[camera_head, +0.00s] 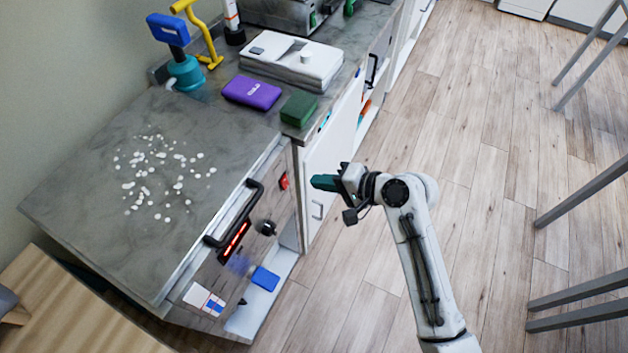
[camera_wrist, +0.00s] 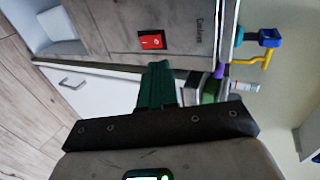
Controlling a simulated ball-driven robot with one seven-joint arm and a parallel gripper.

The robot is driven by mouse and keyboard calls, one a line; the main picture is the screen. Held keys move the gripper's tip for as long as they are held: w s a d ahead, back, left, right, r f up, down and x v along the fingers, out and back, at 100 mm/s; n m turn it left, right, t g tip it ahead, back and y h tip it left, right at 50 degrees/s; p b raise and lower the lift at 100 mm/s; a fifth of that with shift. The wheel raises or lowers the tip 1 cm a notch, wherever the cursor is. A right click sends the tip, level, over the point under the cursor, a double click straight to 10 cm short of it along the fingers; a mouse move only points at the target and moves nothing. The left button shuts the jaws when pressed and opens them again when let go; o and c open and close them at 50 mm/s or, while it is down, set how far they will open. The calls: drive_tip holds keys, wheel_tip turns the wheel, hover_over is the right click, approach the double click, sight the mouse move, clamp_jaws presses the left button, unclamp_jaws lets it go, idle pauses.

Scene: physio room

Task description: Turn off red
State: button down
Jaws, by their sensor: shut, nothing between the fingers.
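A red switch (camera_head: 284,181) sits on the front face of the counter unit, near its right end. In the wrist view the red switch (camera_wrist: 152,40) has a dark surround and a small white mark, and lies just beyond my fingertips. I cannot tell which way it is set. My gripper (camera_head: 322,182) has dark green fingers and is to the right of the switch, apart from it. In the wrist view my gripper (camera_wrist: 158,68) is shut and empty, with its tips pointing toward the panel just below the switch.
The same front carries a black handle (camera_head: 232,215), a glowing red display (camera_head: 235,241) and a black knob (camera_head: 266,228). A blue block (camera_head: 265,279) lies below. A purple box (camera_head: 251,92) and green box (camera_head: 298,109) stand on the counter. The wooden floor right is open, with table legs beyond.

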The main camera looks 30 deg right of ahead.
drive_tip(key=r+v, duration=0.1)
drive_tip(key=v, duration=0.5)
drive_tip(key=shift+w+a, duration=0.15)
drive_tip(key=shift+w, duration=0.05)
